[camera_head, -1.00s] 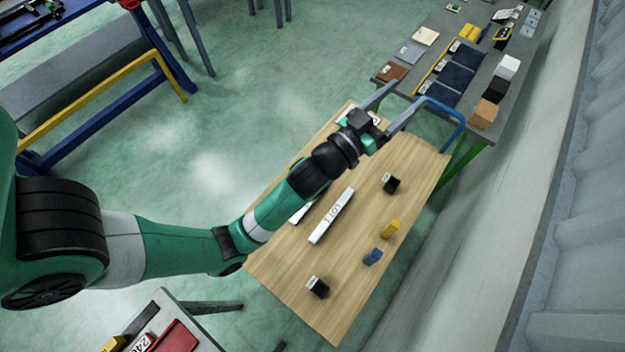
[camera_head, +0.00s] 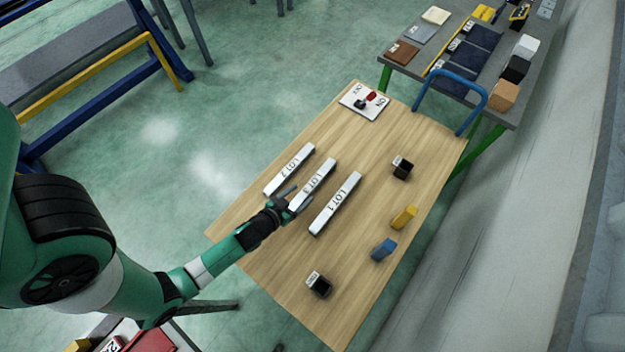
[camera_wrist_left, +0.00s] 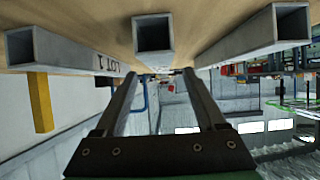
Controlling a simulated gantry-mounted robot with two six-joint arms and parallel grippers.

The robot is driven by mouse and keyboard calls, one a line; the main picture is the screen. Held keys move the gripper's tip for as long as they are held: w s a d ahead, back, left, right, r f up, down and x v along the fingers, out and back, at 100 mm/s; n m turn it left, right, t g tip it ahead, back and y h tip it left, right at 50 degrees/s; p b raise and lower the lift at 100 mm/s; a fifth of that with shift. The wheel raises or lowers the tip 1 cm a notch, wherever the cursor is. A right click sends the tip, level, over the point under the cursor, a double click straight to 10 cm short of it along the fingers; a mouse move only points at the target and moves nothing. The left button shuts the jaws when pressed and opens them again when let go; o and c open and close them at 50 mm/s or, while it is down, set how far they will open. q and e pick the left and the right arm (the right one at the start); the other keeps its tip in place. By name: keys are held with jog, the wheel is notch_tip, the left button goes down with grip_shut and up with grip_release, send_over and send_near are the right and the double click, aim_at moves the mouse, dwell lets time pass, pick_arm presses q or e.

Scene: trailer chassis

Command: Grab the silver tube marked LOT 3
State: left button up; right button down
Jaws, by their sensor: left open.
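The silver tube marked LOT 3 (camera_head: 318,179) lies on the wooden table between the tube marked LOT 2 (camera_head: 290,169) and the tube marked LOT 1 (camera_head: 335,203). My left gripper (camera_head: 297,198) is open at the near end of the LOT 3 tube. In the left wrist view, whose picture is upside down, the square hollow end of the middle tube (camera_wrist_left: 153,48) shows just above the spread fingertips (camera_wrist_left: 161,74). LOT 1 (camera_wrist_left: 65,52) is at the left there and LOT 2 (camera_wrist_left: 255,40) at the right. Nothing is held. My right gripper is not seen.
The wooden table (camera_head: 240,215) also carries a switch panel (camera_head: 362,101) at the far end, black blocks (camera_head: 402,168) (camera_head: 319,285), a yellow block (camera_head: 404,217) and a blue block (camera_head: 383,249). A blue hoop (camera_head: 452,78) stands at the far right edge.

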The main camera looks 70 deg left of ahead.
aim_at(312, 184)
pick_arm(q)
jog(key=x, duration=0.2)
jog(key=shift+w+a+f, duration=0.1)
jog(key=shift+w, duration=0.1)
jog(key=x, duration=0.2)
jog(key=r+x, duration=0.1)
jog(key=x, duration=0.2)
jog(key=shift+w+a+f+b, duration=0.1)
jog(key=shift+w+a+b, duration=0.1)
jog(key=shift+w+b, duration=0.15)
jog(key=shift+c, duration=0.3)
grip_shut()
